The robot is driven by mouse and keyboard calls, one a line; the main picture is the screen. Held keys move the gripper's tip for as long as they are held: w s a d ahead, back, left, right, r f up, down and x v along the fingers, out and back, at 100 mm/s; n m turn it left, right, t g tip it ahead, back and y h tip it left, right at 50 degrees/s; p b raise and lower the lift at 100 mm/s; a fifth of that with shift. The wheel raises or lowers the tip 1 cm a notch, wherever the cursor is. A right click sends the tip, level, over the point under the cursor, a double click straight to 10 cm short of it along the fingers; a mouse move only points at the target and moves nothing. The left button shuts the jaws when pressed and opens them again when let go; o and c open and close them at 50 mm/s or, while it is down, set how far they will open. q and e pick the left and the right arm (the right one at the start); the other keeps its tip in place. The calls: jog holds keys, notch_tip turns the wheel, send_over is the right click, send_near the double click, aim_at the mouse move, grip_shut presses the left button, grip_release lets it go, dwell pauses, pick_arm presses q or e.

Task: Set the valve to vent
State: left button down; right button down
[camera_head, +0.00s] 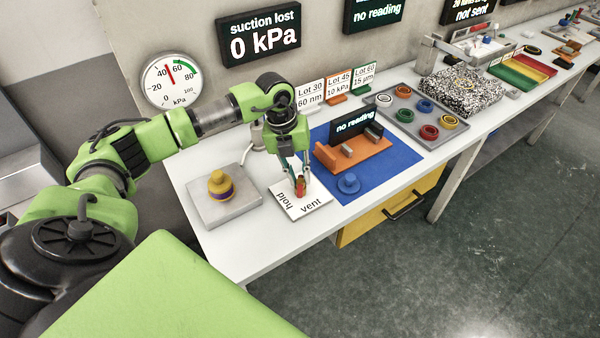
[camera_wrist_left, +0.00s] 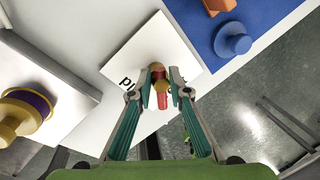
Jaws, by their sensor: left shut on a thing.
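The valve shows in the head view as a small red and brass piece (camera_head: 300,187) on a white plate (camera_head: 318,195) lettered "hold" and "vent". My left gripper (camera_head: 299,176) reaches down from above and is shut on the valve's handle. In the left wrist view the red handle (camera_wrist_left: 162,102) lies between the fingers (camera_wrist_left: 160,93), with the brass part beside it. The plate (camera_wrist_left: 150,45) shows only part of one word there; the rest is hidden. I cannot tell exactly which word the handle points at. My right gripper is not in view.
A grey block with a yellow and purple knob (camera_head: 221,186) stands left of the plate. A blue mat (camera_head: 385,180) with an orange fixture (camera_head: 352,155) and a blue knob (camera_head: 348,184) lies right. The wall display (camera_head: 259,33) reads "suction lost 0 kPa", beside a round gauge (camera_head: 171,82).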

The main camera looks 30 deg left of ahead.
pick_arm(q)
jog(key=n, duration=0.3)
jog(key=shift+s+a+n+t, duration=0.1)
jog(key=shift+n+t, duration=0.2)
jog(key=shift+s+n+y, duration=0.15)
jog(key=shift+n+y, duration=0.35)
jog(key=shift+n, duration=1.2)
jog(key=c, duration=1.9)
grip_release()
jog(key=shift+s, duration=0.1)
jog(key=r, duration=0.4)
jog(key=s+r, duration=0.1)
jog(key=r, duration=0.3)
jog(key=s+a+r, duration=0.1)
jog(key=r, duration=0.3)
jog(key=shift+s+f, duration=0.1)
jog(key=shift+f, duration=0.05)
